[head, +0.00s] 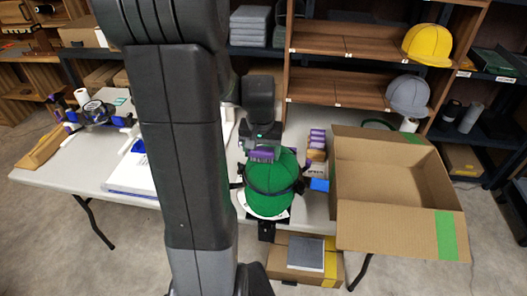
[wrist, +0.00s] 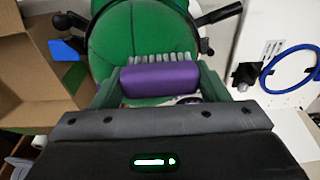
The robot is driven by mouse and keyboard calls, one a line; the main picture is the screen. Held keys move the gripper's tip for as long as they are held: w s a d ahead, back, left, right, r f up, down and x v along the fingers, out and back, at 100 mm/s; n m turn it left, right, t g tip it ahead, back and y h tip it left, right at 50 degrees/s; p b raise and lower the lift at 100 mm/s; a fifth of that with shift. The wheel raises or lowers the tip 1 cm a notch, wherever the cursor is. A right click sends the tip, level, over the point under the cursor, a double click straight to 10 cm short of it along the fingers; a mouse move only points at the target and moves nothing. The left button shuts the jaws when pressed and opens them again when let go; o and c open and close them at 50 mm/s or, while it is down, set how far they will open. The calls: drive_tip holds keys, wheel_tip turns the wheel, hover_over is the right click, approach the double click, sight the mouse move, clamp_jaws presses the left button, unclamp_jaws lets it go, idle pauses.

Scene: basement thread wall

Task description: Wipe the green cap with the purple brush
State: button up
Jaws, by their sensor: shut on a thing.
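The green cap (head: 269,186) sits on a dark stand with side clamps at the front of the table. It also fills the top of the wrist view (wrist: 143,32). My gripper (head: 263,148) is directly over the cap's upper back side. It is shut on the purple brush (wrist: 160,79), whose pale bristles face the cap. The purple brush also shows below my gripper in the head view (head: 262,155). The bristles appear at or very near the cap's surface; I cannot tell if they touch. My arm hides part of the table's middle.
An open cardboard box (head: 390,225) stands right of the cap, with a blue block (head: 319,185) between them. A yellow cap (head: 428,44) and a grey cap (head: 408,95) sit on the wooden shelves behind. A white board (head: 133,172) lies left of my arm.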

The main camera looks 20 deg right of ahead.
drive_tip(key=r+p, duration=0.2)
drive_tip(key=r, duration=0.1)
drive_tip(key=r+p, duration=0.1)
drive_tip(key=r, duration=0.1)
drive_tip(key=shift+w+a+p, duration=0.25)
drive_tip(key=shift+a+p, duration=0.05)
drive_tip(key=shift+p, duration=0.05)
drive_tip(key=shift+s+r+p, duration=0.1)
drive_tip(key=shift+r+p, duration=1)
drive_tip(key=shift+r, duration=0.4)
drive_tip(key=shift+f, duration=0.15)
